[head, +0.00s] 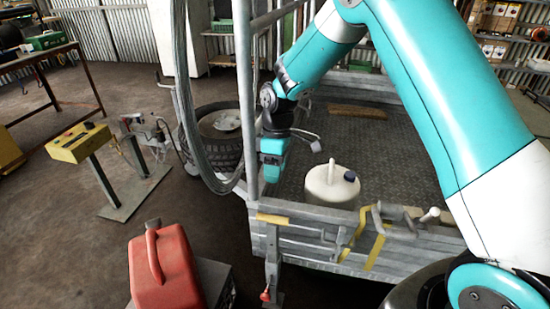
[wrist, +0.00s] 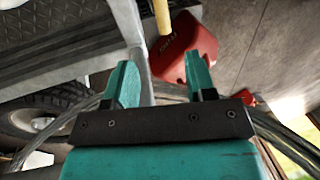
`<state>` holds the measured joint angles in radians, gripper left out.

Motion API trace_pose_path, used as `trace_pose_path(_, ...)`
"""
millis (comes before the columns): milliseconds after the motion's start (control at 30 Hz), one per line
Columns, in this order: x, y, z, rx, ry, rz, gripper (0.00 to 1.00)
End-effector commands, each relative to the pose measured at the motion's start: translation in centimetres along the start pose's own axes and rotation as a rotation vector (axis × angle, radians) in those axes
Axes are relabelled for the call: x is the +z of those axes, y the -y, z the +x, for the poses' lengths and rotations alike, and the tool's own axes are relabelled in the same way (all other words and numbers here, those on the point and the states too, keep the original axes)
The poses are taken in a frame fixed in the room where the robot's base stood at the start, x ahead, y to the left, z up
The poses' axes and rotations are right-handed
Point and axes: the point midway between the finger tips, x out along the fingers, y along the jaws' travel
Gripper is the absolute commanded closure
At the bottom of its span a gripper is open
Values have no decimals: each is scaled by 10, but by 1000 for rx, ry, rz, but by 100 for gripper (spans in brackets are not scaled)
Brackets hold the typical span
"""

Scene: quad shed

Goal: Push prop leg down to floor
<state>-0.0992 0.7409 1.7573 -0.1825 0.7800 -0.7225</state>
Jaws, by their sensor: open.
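What looks like the prop leg (head: 272,262) is a grey upright bar at the trailer's near left corner, with a small red part low on it. Whether its foot touches the floor cannot be told. My gripper (head: 272,165) is above and behind that corner, close to a grey upright post (head: 243,95). My gripper also shows in the wrist view (wrist: 162,82), with its teal fingers apart. A grey post (wrist: 134,40) passes behind the fingers there; I cannot tell whether it is between them. I see nothing held.
The trailer bed (head: 390,165) holds a white jug (head: 330,188). A red fuel can (head: 162,268) stands left of the leg. A tyre (head: 212,150), a hanging cable loop (head: 190,100) and a yellow box on a stand (head: 78,143) are at left. Floor between them is clear.

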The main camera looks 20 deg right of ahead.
Motion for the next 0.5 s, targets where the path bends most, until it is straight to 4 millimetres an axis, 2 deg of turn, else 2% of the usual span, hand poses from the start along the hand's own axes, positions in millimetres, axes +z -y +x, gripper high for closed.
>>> trace_pose_path(100, 0, -1, -19, 1, -2, 1, 50)
trace_pose_path(200, 0, -1, -28, 1, -1, 1, 50)
trace_pose_path(500, 0, 0, -32, 0, 1, 0, 50)
